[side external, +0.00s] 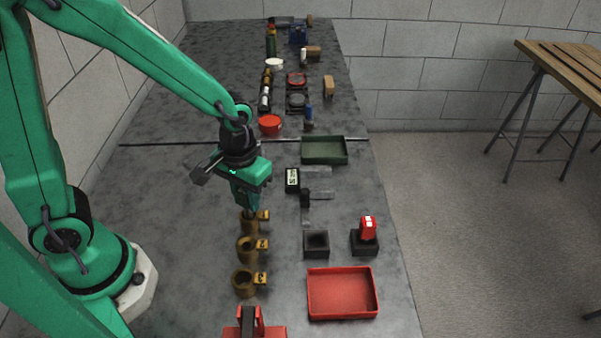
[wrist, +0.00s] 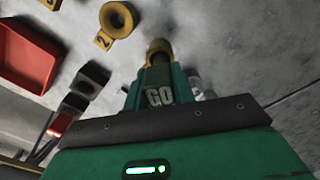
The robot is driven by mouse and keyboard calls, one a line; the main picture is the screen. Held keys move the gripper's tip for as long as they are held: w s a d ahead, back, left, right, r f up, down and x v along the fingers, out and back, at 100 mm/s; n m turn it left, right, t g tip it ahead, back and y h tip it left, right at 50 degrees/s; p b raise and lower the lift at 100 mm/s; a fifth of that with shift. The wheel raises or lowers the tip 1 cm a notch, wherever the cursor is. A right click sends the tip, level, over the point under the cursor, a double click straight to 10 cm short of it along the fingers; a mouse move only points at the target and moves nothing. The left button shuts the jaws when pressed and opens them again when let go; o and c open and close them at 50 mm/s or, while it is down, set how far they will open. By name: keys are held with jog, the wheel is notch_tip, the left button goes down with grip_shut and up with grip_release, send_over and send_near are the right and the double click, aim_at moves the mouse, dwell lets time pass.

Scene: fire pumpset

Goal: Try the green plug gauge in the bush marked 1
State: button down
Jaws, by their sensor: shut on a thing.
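My gripper (side external: 247,207) is shut on the green plug gauge (wrist: 160,97), whose GO label shows between the fingers in the wrist view. The gripper points down right over the farthest of three brass bushes (side external: 250,226); this bush also shows just beyond the fingertips in the wrist view (wrist: 158,46). Its yellow tag (side external: 264,215) is too small to read. The gauge's lower end is hidden, so I cannot tell whether it is in the bore. The bush marked 2 (wrist: 117,18) is the middle one, and the bush marked 3 (side external: 244,284) is nearest the camera.
An empty black block (side external: 316,252) stands right of the bushes. A red gauge (side external: 368,227) stands in another black block (side external: 364,247). A red tray (side external: 342,313) lies in front of them, a green tray (side external: 324,158) behind. A small display box (side external: 292,180) stands beside my gripper.

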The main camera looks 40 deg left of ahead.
jog(key=shift+r, duration=1.7)
dwell(0.4)
